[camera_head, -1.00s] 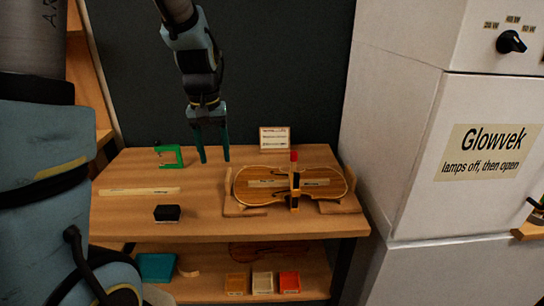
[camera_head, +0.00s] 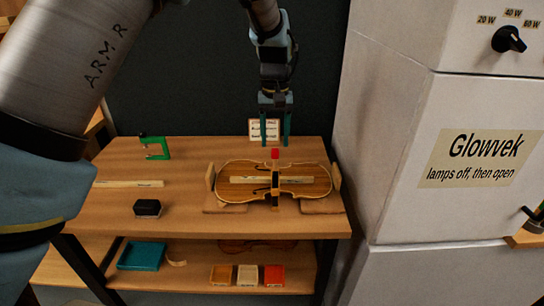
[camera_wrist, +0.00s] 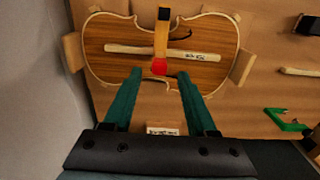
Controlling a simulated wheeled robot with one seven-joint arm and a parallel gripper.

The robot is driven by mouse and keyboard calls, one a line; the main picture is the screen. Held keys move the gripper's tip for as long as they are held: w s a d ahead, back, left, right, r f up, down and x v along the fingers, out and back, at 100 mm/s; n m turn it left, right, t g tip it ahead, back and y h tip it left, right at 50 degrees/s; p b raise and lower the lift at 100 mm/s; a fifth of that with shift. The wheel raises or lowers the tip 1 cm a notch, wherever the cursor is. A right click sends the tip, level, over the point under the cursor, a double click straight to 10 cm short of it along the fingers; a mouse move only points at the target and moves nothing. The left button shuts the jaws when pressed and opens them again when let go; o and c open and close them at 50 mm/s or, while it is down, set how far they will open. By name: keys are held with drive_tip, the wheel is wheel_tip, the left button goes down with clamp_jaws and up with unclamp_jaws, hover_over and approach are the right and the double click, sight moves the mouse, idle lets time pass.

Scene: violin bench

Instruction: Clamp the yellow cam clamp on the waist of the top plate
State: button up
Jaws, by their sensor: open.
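The yellow cam clamp (camera_head: 275,181) with a red top (camera_head: 275,153) stands across the waist of the violin top plate (camera_head: 232,182). A dark band shows on the clamp. In the wrist view the clamp's yellow part (camera_wrist: 162,44) overlaps the plate (camera_wrist: 105,68), with its red end (camera_wrist: 159,67) near the waist edge. Whether it grips the plate cannot be told. My gripper (camera_head: 275,142) is above the red top, its two green fingers apart and empty. In the wrist view my gripper's fingertips (camera_wrist: 160,73) flank the red end on both sides, without visible contact.
Wooden supports (camera_head: 322,205) hold the plate at both ends. A green clamp (camera_head: 155,147), a wooden strip (camera_head: 128,184) and a black block (camera_head: 147,208) lie to the left. A small card (camera_head: 259,127) stands behind my fingers. A white cabinet (camera_head: 400,150) is close on the right.

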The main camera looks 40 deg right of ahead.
sight(275, 151)
wheel_tip(275, 151, down, 7)
drive_tip(key=shift+f+p, duration=0.1)
drive_tip(key=shift+p, duration=0.8)
drive_tip(key=shift+c, duration=0.3)
clamp_jaws()
